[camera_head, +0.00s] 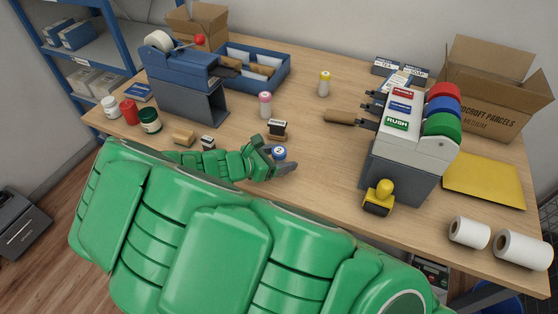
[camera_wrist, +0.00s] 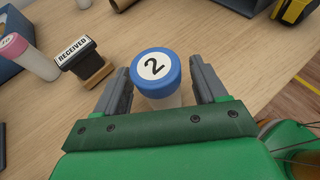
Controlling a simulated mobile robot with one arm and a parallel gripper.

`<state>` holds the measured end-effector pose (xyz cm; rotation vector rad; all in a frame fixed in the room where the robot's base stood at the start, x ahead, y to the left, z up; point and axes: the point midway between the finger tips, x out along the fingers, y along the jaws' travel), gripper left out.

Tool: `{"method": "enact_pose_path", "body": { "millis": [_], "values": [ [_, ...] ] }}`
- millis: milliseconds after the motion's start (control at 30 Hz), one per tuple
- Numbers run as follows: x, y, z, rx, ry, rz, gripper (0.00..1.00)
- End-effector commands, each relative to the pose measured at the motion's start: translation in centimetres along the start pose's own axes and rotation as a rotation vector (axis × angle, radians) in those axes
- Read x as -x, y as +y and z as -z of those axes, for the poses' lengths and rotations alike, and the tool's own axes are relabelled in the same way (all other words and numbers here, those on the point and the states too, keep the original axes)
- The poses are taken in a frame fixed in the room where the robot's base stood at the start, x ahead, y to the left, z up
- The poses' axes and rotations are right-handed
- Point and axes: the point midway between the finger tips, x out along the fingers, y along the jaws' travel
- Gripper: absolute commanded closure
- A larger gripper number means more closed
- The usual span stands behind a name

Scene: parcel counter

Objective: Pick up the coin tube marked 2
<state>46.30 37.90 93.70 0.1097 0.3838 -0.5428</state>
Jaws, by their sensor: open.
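The coin tube marked 2 (camera_wrist: 156,68) has a blue cap with a white label and a pale, clear body. In the wrist view it stands upright between the two open fingers of my gripper (camera_wrist: 160,88). A small gap shows on the right side; on the left the finger is very close to the cap, and I cannot tell if it touches. In the head view the tube (camera_head: 279,152) shows at the front of the counter, between the fingers of my gripper (camera_head: 282,160). Its lower part is hidden by my gripper.
A RECEIVED stamp (camera_wrist: 82,60) and a pink-capped tube (camera_wrist: 28,54) stand left of the gripper. A yellow-capped tube (camera_head: 324,83) stands farther back. The counter (camera_head: 310,135) behind the tube is partly clear.

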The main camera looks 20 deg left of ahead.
Motion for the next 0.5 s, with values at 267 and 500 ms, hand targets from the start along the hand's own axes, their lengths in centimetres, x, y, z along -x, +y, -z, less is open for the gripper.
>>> {"method": "enact_pose_path", "body": {
  "millis": [267, 500],
  "values": [
    [-1.55, -0.05, -0.07, 0.001, -0.002, 0.001, 0.29],
    [-1.51, -0.04, -0.04, 0.001, -0.002, 0.001, 0.49]
  ]
}}
